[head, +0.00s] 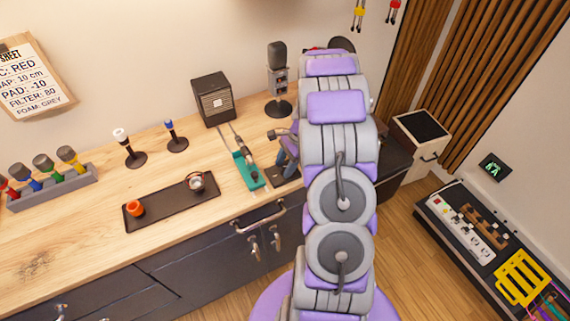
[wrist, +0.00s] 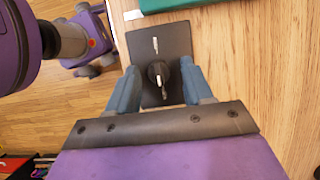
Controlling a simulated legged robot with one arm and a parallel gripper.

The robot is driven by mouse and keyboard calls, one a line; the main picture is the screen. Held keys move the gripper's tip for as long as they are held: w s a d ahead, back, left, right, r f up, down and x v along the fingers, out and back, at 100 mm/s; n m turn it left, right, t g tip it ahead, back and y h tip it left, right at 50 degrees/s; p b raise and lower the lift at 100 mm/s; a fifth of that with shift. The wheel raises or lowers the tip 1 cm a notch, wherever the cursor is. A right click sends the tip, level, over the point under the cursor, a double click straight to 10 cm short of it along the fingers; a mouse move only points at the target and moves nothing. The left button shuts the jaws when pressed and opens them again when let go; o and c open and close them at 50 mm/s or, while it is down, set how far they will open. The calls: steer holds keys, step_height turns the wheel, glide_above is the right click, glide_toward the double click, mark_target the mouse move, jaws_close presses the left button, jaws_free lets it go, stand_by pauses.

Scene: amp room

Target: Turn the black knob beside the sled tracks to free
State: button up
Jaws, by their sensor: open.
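In the wrist view the black knob (wrist: 158,73) sits on a dark square plate (wrist: 172,38) with a pale mark near its far end. A pale line shows on the knob; I cannot read any label. My gripper (wrist: 158,69) is open, its blue fingers on either side of the knob, with gaps visible between them and it. In the head view the teal sled (head: 247,170) lies on its tracks, left of my gripper (head: 284,165). The knob is hidden there behind my gripper and arm; part of the dark plate shows.
A microphone (head: 278,80) and a dark speaker box (head: 213,98) stand behind.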

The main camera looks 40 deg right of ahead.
steer(key=shift+d, duration=0.1)
steer(key=shift+c, duration=1.2)
steer(key=shift+a, duration=0.2)
jaws_close()
